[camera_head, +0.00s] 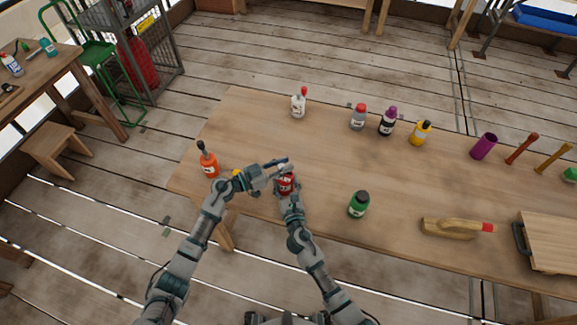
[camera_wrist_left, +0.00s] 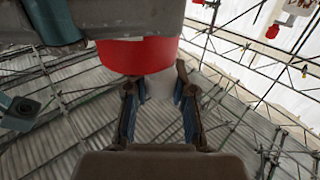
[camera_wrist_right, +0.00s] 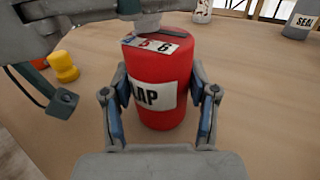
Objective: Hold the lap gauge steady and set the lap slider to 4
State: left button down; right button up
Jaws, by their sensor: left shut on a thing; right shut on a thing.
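The lap gauge (camera_head: 287,182) is a red cylinder on the wooden table, in front of me. In the right wrist view the gauge (camera_wrist_right: 150,65) stands upright with a white LAP label, and a scale strip on top shows a 5 and a 6. My right gripper (camera_wrist_right: 162,98) is shut around its body, one finger on each side. My left gripper (camera_head: 281,164) is over its top. In the left wrist view its fingers (camera_wrist_left: 160,92) are closed on a pale piece, the lap slider (camera_wrist_left: 158,84). The rest of the scale is hidden, so I cannot read the setting.
A yellow piece (camera_wrist_right: 62,66) and an orange bottle (camera_head: 208,164) stand left of the gauge. A green bottle (camera_head: 359,204) stands to the right. Several bottles line the back, including a white one (camera_head: 299,103). The table between them is clear.

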pick_arm(q)
jog(key=shift+f, duration=0.1)
pick_arm(e)
jog(key=shift+w+d, duration=0.1)
jog(key=shift+d, duration=0.1)
pick_arm(q)
jog(key=c, duration=0.9)
grip_release()
pick_arm(e)
jog(key=shift+a, duration=0.15)
pick_arm(q)
jog(key=v, duration=1.2)
pick_arm(e)
jog(key=o, duration=1.3)
